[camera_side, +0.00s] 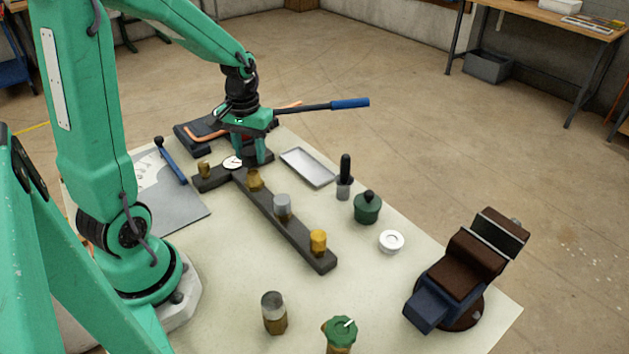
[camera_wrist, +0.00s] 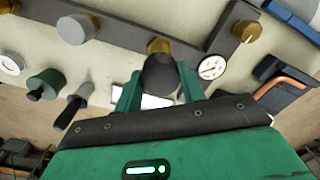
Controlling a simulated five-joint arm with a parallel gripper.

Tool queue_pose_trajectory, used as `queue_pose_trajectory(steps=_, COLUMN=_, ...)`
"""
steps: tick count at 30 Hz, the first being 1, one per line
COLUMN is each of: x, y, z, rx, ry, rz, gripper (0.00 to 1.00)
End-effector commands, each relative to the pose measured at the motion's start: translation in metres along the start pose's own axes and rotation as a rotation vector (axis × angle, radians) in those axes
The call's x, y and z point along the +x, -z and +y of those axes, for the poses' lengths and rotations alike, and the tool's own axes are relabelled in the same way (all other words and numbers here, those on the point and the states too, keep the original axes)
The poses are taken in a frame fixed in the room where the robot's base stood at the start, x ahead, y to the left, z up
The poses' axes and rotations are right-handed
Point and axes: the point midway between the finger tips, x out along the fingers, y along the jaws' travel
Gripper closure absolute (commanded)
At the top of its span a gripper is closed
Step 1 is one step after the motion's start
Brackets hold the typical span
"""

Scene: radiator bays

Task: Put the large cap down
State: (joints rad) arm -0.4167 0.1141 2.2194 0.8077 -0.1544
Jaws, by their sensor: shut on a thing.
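My gripper (camera_side: 257,152) points down over the far end of the dark T-shaped rail (camera_side: 290,232). In the wrist view its green fingers (camera_wrist: 159,88) are shut on a dark, round cap (camera_wrist: 160,75), which I take for the large cap. The cap is close to a brass fitting (camera_wrist: 158,45) and partly overlaps the rail in that view. I cannot tell whether it touches the rail or hangs above it. In the side view the fingers mostly hide it. A white dial gauge (camera_wrist: 212,67) is right beside the fingers; it also shows in the side view (camera_side: 232,162).
The rail carries brass fittings and a silver cap (camera_side: 283,205). A shallow metal tray (camera_side: 308,167), a black-handled tool (camera_side: 345,175), a green pot (camera_side: 367,208) and a white ring (camera_side: 391,241) stand to the right. A vise (camera_side: 465,270) is at the front right. A blue-handled lever (camera_side: 348,103) extends behind.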

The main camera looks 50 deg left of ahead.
Motion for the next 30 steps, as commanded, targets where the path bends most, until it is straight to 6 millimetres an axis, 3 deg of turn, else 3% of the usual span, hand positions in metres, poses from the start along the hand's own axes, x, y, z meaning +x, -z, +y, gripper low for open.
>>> queue_pose_trajectory(steps=11, x=-0.003, y=0.024, z=0.011, rx=0.001, ry=0.000, rz=0.000, gripper=0.90)
queue_pose_trajectory(steps=24, x=-0.007, y=0.101, z=0.055, rx=0.002, ry=0.000, rz=0.000, gripper=0.90)
queue_pose_trajectory(steps=30, x=-0.006, y=0.127, z=0.073, rx=0.001, ry=0.000, rz=0.000, gripper=0.90)
